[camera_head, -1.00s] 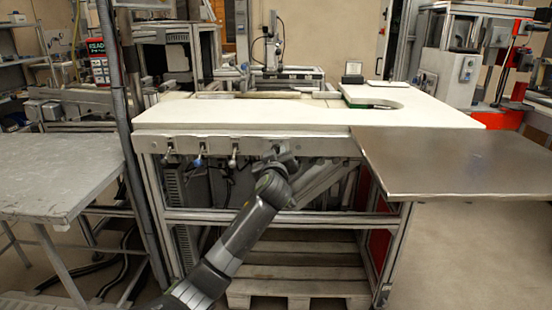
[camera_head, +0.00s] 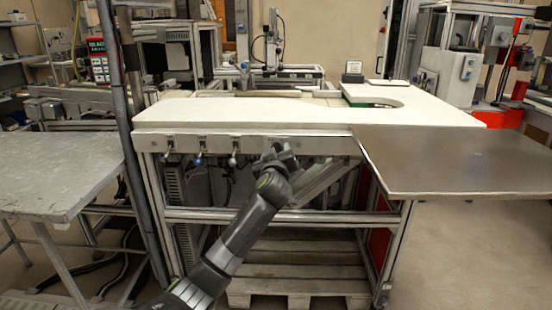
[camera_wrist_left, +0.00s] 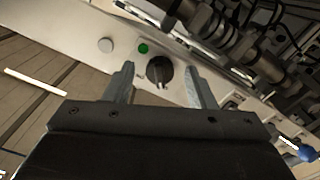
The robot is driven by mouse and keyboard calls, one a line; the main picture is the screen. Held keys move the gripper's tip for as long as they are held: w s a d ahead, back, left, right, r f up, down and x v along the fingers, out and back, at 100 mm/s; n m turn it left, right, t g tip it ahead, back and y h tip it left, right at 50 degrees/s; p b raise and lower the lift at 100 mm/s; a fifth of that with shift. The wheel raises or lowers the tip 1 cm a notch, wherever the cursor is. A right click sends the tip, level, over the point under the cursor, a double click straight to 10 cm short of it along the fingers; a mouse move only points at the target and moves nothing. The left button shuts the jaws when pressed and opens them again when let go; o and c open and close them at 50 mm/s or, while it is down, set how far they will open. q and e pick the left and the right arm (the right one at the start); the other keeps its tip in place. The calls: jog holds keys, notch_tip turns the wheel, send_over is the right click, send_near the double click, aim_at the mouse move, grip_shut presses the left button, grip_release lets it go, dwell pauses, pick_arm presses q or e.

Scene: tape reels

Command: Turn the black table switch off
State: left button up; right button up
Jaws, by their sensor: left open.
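The black table switch (camera_wrist_left: 159,71) is a round black knob on the pale front rail of the table. In the left wrist view it sits between the two fingers of my left gripper (camera_wrist_left: 157,79), with a gap on each side. In the head view my left gripper (camera_head: 277,154) is at the table's front rail, right of the small levers, and it hides the switch there. My left gripper is open and empty. My right gripper is not in view.
A green button (camera_wrist_left: 143,48) and a pale round button (camera_wrist_left: 105,45) are beside the switch. Several small levers (camera_head: 201,157) hang from the rail to the left. A metal plate (camera_head: 470,165) juts out at the right. A grey table (camera_head: 60,175) stands at the left.

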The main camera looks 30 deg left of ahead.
pick_arm(q)
jog(key=p+v, duration=0.1)
jog(key=v, duration=1.6)
jog(key=shift+d, duration=0.2)
jog(key=shift+s+f, duration=0.1)
